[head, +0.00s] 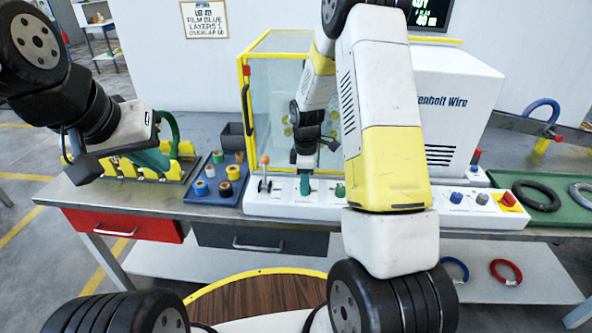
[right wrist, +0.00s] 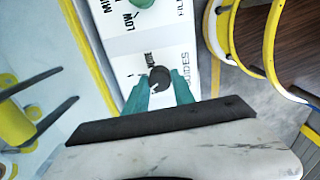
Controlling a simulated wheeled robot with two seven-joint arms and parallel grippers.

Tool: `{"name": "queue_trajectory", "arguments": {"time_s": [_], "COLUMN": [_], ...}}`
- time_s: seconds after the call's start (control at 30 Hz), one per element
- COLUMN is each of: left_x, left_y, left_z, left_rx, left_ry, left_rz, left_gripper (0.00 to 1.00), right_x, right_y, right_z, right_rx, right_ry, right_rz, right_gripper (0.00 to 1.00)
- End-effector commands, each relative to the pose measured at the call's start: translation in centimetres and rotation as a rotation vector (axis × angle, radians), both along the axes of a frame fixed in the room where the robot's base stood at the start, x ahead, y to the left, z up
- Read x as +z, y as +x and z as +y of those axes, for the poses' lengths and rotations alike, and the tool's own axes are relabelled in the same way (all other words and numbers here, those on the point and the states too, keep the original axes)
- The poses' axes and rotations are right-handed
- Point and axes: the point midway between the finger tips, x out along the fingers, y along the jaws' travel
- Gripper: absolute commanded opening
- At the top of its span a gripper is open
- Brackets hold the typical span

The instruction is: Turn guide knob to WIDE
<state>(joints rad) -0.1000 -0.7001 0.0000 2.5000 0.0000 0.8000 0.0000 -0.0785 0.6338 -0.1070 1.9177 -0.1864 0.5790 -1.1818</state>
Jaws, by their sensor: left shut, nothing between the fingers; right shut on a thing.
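The guide knob (right wrist: 159,77) is small, dark and round. In the right wrist view it sits on the white panel beside the word GUIDES, with a small dark label at its edge that I cannot read fully. My right gripper (right wrist: 159,92) has its teal fingers on either side of the knob and is shut on it. In the head view my right gripper (head: 304,184) points down onto the white control panel (head: 270,206), and the knob is hidden there. My left gripper (head: 152,160) is shut and empty, at the left above the bench near the yellow rack.
A green knob (head: 340,190) sits right of my right gripper. A lever with an orange ball (head: 265,160) stands to its left. A yellow-framed clear enclosure (head: 262,100) rises behind the panel. A blue tray (head: 217,190) holds several spools.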

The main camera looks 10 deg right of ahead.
Motion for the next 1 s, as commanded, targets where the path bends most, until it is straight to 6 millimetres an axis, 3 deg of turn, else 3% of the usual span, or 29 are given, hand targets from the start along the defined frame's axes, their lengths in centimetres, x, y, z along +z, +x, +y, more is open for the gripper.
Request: {"name": "queue_trajectory", "arguments": {"time_s": [0.37,1.0], "left_x": [0.0,0.0], "left_y": [0.0,0.0], "left_z": [0.0,0.0], "left_rx": [0.0,0.0], "left_ry": [0.0,0.0], "left_rz": [0.0,0.0], "left_gripper": [0.0,0.0], "right_x": [0.04,0.07], "right_y": [0.08,0.19], "right_z": [-0.02,-0.02], "right_rx": [-0.196,-0.798], "right_ry": [0.0,0.0], "right_rz": [-0.001,-0.002], "right_gripper": [0.0,0.0]}}
